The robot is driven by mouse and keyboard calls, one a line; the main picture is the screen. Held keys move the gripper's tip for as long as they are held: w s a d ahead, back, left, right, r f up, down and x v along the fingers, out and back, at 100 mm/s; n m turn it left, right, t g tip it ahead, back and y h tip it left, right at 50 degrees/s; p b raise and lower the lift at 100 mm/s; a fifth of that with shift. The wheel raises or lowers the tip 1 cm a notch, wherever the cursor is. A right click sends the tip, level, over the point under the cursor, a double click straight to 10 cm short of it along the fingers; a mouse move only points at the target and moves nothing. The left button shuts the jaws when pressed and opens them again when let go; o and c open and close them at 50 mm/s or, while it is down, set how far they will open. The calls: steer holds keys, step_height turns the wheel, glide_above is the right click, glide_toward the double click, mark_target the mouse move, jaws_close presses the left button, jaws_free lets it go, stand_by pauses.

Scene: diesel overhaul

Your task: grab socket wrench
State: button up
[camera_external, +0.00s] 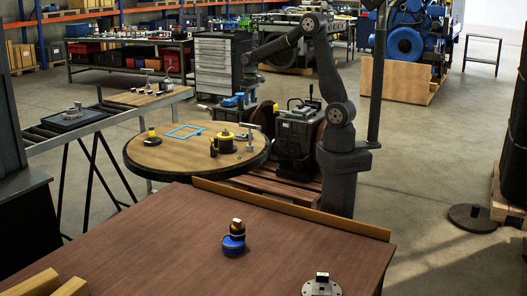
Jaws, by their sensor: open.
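I cannot make out the socket wrench for certain. A small silver tool (250,134) with a crosswise top stands upright near the right rim of the round wooden table (165,160); it may be the wrench, but it is too small to tell. My gripper (249,88) is above and behind that table, pointing down, apart from the silver tool. It is small and dark against the grey drawer cabinet; it is open, and I see nothing held in it.
A yellow-and-black cylinder (225,142) stands left of the silver tool. A blue frame (184,131) lies flat, and a yellow-topped black piece (152,138) stands further left. The brown front table (150,235) carries a blue-based part (234,241) and a metal flange (321,287).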

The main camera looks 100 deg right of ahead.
steer(key=s+a+t+h, duration=0.3)
steer(key=s+a, duration=0.1)
glide_toward(250, 125)
steer(key=x, duration=0.6)
steer(key=shift+s+d, duration=0.25)
steer(key=shift+s, duration=0.15)
steer(key=shift+w+x, duration=0.15)
steer(key=shift+x, duration=1.5)
steer(key=shift+w+x, duration=0.1)
steer(key=shift+x, duration=1.6)
steer(key=shift+d+r, duration=0.1)
steer(key=shift+c, duration=0.4)
jaws_close()
